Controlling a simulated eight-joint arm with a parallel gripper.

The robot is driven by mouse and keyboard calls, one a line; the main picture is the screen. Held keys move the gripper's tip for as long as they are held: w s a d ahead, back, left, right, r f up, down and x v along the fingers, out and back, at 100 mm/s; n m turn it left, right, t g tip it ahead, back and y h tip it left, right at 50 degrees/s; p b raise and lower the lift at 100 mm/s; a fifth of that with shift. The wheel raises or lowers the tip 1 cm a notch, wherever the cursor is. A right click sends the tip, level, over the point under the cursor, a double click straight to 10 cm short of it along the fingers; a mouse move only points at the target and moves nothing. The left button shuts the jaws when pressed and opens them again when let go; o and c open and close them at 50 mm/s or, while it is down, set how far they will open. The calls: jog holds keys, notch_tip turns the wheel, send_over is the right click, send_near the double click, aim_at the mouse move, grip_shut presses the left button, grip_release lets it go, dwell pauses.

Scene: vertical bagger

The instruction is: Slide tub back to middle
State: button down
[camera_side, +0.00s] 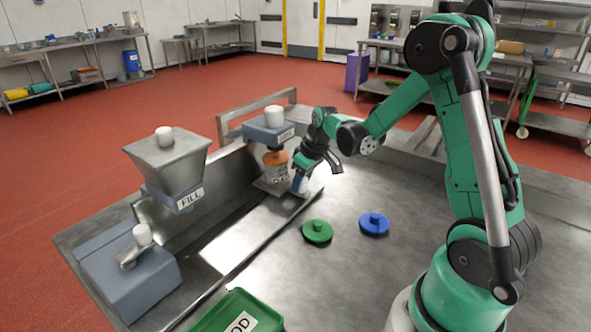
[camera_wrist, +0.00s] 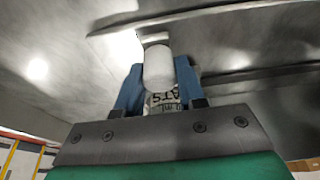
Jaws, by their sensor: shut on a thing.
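The tub (camera_side: 274,174), pale with dark lettering and an orange top, stands upright on a thin metal plate (camera_side: 266,188) at the far station, below the grey-blue head (camera_side: 268,132). My gripper (camera_side: 300,184) is low beside it, on the right. In the wrist view its blue fingers (camera_wrist: 158,75) are shut on a white rounded knob (camera_wrist: 158,66). Part of a lettered label (camera_wrist: 165,99) shows behind the knob, mostly hidden by my gripper. I cannot tell from the pictures how the knob joins the plate.
A hopper (camera_side: 168,165) marked FILL stands nearer, left of the metal track (camera_side: 250,230). A blue-grey unit with a white-knobbed lever (camera_side: 132,272) is at front left. A green lid (camera_side: 317,231), a blue lid (camera_side: 374,224) and a green tray (camera_side: 238,312) lie right of the track.

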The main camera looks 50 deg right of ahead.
jog(key=shift+a, duration=2.65)
jog(key=shift+a, duration=2.4)
jog(key=shift+a, duration=0.95)
jog(key=shift+c, duration=1.8)
grip_release()
jog(key=shift+v, duration=2.55)
